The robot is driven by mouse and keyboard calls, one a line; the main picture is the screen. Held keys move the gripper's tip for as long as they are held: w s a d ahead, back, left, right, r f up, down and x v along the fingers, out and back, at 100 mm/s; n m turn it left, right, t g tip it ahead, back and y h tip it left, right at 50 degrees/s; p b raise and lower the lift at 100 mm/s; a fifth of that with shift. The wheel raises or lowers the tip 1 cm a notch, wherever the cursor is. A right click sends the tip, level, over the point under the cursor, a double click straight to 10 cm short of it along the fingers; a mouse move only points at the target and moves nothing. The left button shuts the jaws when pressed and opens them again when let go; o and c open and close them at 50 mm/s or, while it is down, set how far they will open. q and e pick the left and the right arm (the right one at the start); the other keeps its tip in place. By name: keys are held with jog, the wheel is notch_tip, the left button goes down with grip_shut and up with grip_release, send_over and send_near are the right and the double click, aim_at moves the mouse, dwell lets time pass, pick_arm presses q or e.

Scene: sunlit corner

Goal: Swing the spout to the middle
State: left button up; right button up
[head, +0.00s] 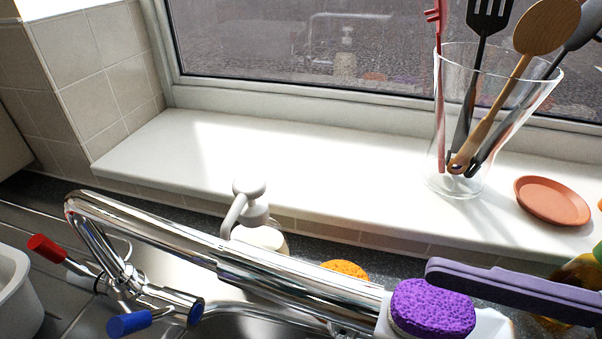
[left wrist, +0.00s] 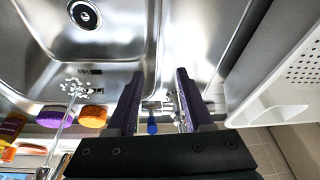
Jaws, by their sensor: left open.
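The chrome spout (head: 150,231) rises from the tap body (head: 125,283) at the left, bends over, and runs right and down across the head view. Its far end is hard to make out near the bottom edge. The tap has a red handle (head: 46,248) and a blue handle (head: 129,323). In the left wrist view my left gripper (left wrist: 160,73) is open, its two dark purple fingers apart. The blue handle (left wrist: 151,126) and part of the chrome tap (left wrist: 171,106) show between the fingers; I cannot tell the height gap.
A soap pump (head: 252,212) stands behind the spout. A glass of utensils (head: 440,165) stands on the sill.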

aim_at(254, 268)
jog(key=x, duration=0.3)
jog(key=p+x, duration=0.1)
jog(key=x, duration=0.2)
jog(key=p+x, duration=0.1)
jog(key=x, duration=0.2)
jog(key=shift+s, duration=0.3)
jog(key=shift+w+a, duration=0.2)
jog(key=shift+a, duration=0.3)
jog(key=c, duration=0.8)
grip_shut()
